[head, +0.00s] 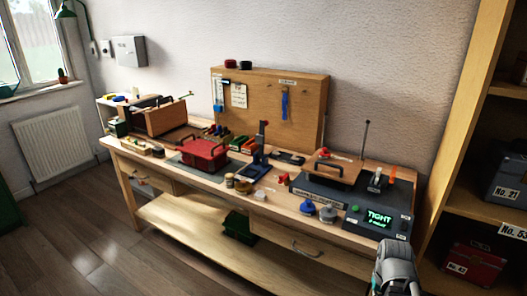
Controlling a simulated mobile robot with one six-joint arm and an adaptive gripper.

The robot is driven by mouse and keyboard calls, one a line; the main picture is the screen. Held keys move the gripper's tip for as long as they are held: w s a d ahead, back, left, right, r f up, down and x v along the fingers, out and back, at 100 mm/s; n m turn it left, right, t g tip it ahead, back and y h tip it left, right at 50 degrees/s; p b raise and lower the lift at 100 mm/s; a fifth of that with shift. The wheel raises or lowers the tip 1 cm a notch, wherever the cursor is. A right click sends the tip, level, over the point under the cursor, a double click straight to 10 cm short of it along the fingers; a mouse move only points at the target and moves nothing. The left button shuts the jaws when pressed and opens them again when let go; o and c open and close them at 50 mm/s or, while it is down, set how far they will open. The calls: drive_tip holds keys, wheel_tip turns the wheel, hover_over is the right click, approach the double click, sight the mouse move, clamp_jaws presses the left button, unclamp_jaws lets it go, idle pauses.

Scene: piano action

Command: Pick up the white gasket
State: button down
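I cannot make out a white gasket for sure in the head view. A small pale round item (260,195) sits at the front edge of the workbench (180,175), right of two small jars (242,186); it is too small to tell what it is. A grey rounded part of my own arm shows at the bottom right, in front of the bench's right end. My gripper's fingers do not show.
The bench holds a red toolbox (204,155), a dark blue stand (254,168), blue and grey round-knobbed pieces (307,207), and a dark console with a green "TIGHT" display (380,217). Shelves (500,205) stand at right. The floor (85,235) at front left is clear.

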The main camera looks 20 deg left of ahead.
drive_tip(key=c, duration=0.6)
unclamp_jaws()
